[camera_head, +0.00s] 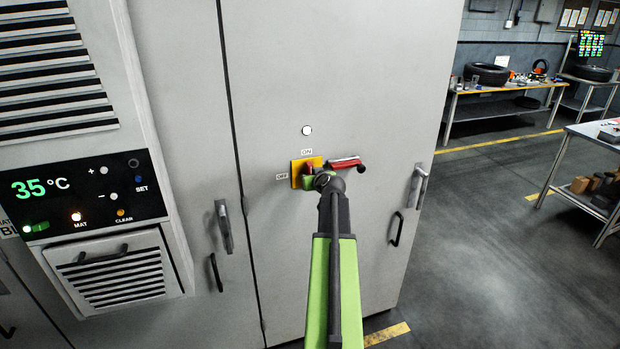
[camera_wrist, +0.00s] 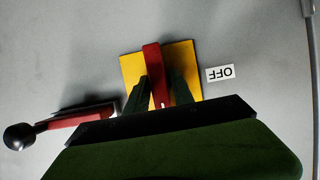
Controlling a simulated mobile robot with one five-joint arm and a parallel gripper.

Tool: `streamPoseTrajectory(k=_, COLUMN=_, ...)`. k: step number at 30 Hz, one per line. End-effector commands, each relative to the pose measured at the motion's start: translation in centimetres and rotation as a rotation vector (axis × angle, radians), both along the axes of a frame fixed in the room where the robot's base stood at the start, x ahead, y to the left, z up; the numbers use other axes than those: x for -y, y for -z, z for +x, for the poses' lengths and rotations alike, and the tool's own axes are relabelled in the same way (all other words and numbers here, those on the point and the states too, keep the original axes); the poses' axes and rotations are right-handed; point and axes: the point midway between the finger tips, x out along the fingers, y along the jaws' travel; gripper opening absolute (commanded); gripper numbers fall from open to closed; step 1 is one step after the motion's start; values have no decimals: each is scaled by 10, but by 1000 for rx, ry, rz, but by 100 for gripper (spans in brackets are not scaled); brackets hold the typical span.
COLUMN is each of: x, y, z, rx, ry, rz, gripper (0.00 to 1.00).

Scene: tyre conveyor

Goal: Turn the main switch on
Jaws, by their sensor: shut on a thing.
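The main switch is a red handle (camera_head: 309,169) on a yellow plate (camera_head: 295,172) on the grey cabinet door. An OFF label (camera_head: 282,176) is left of the plate and an ON label (camera_head: 306,152) is above it. My gripper (camera_head: 313,180) is at the plate, shut on the red handle. In the wrist view, which is turned over, the red handle (camera_wrist: 153,65) stands nearly vertical between the dark fingers (camera_wrist: 160,92). The OFF label (camera_wrist: 220,73) lies to its side there; ON is hidden. My gripper covers the handle's near part.
A red lever with a black knob (camera_head: 346,163) sticks out just right of the switch. A white round lamp (camera_head: 306,130) is above it. Door handles (camera_head: 418,185) are lower on both sides. A panel reading 35°C (camera_head: 80,193) is at left. Open floor (camera_head: 490,240) lies right.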

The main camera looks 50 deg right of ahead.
Motion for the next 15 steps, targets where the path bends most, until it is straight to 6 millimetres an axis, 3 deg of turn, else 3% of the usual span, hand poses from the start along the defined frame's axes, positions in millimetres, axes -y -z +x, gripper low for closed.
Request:
streamPoseTrajectory(k=12, x=1, y=0, z=0, rx=-4, ry=2, rz=-8, gripper=0)
streamPoseTrajectory(k=13, x=1, y=-1, z=0, rx=-4, ry=2, rz=-8, gripper=30)
streamPoseTrajectory(k=15, x=1, y=-1, z=0, rx=-4, ry=2, rz=-8, gripper=39)
